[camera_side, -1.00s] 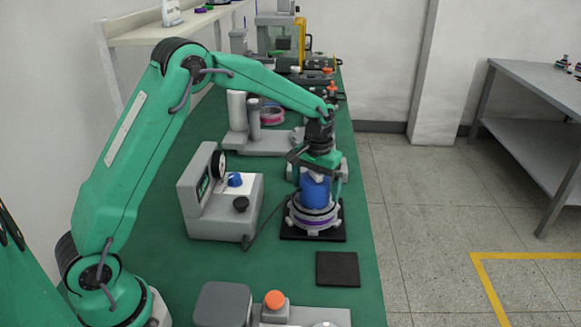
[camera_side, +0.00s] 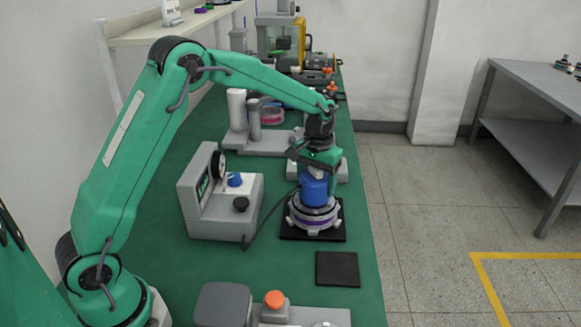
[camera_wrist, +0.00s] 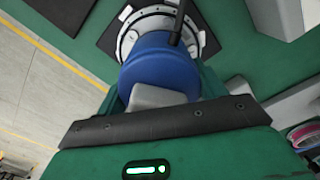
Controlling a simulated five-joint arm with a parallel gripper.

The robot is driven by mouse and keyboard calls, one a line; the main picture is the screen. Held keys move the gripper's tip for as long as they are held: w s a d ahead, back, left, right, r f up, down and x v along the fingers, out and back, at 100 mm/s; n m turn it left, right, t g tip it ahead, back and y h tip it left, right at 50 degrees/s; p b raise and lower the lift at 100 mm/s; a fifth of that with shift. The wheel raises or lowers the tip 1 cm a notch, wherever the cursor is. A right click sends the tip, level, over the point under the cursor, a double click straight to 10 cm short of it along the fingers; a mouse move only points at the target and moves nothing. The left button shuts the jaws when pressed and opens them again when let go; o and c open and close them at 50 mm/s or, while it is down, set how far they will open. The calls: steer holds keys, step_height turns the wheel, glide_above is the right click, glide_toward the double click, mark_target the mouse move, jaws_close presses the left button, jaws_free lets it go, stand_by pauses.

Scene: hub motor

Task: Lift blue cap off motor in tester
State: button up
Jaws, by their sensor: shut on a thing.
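The blue cap (camera_side: 315,189) stands upright on the grey motor (camera_side: 312,217) with a purple band. I see no clear gap between cap and motor. The motor sits on a black pad (camera_side: 289,236) beside the grey tester box (camera_side: 222,215), joined by a dark cable. My gripper (camera_side: 317,168) points down from above and is shut on the cap. In the wrist view the cap (camera_wrist: 160,60) fills the middle in front of my gripper, with the motor's pale ring (camera_wrist: 130,38) beyond it. The fingertips' contact is mostly hidden.
A small blue knob (camera_side: 235,180) and a black knob (camera_side: 241,204) are on the tester. A dark square pad (camera_side: 337,268) lies bare in front. A grey unit with an orange button (camera_side: 274,299) is nearest. A grey fixture (camera_side: 270,140) stands behind.

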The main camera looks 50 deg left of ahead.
step_height(320, 180, up, 9)
stand_by(0.5)
stand_by(0.4)
